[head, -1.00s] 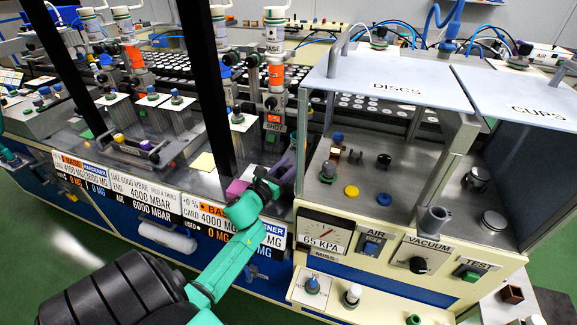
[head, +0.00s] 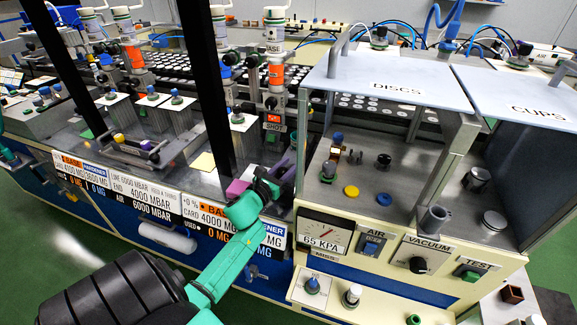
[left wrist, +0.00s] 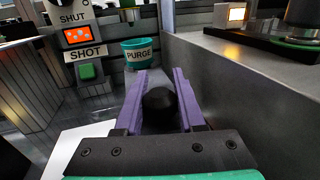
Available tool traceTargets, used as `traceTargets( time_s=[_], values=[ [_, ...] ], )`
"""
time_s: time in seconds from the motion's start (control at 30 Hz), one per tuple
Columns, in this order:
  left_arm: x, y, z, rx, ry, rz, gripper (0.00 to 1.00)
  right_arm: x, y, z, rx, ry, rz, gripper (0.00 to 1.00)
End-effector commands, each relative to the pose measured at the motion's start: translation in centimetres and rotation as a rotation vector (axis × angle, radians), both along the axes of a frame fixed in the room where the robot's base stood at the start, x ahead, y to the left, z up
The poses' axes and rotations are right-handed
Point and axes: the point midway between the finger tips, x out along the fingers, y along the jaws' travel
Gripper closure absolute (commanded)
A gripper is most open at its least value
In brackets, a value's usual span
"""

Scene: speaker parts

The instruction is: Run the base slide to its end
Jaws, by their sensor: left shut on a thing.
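My left gripper (head: 284,166) reaches in from below in the head view, low at the bench beside the grey disc cabinet. In the left wrist view its two purple fingers (left wrist: 160,100) are shut on a black round knob (left wrist: 159,103), one finger on each side. What the knob is fixed to is hidden below the fingers, so I cannot tell how far the slide has run. The BASE dispenser (head: 273,42) stands upright behind the gripper. My right gripper is not in view.
A teal PURGE cup (left wrist: 137,53) stands just ahead of the fingers. A green SHOT button (left wrist: 87,72) is to its left. The cabinet's grey wall (left wrist: 235,85) runs close along the right. A dark post (head: 207,90) stands left of the gripper.

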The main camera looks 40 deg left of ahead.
Motion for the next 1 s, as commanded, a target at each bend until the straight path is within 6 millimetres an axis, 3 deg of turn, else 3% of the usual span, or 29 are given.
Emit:
traceTargets(
  time_s=[0.27,0.57,0.6,0.67,0.7,1.0],
  values=[
    [3.2,1.0,-0.5,0.002,-0.002,-0.003,1.0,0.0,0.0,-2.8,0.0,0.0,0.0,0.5],
    [3.6,1.3,0.0,0.0,0.001,0.001,1.0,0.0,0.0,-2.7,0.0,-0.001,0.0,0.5],
    [3.6,1.3,0.0,0.0,0.001,0.001,0.58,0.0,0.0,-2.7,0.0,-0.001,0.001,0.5],
    [3.6,1.3,0.0,0.0,0.001,0.001,0.35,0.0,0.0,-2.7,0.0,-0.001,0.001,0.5],
    [3.6,1.3,0.0,0.0,0.001,0.001,0.31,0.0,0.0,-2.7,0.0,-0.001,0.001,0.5],
    [3.5,1.3,-0.1,0.0,0.0,0.001,0.31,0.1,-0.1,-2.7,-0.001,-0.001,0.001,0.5]
  ],
)
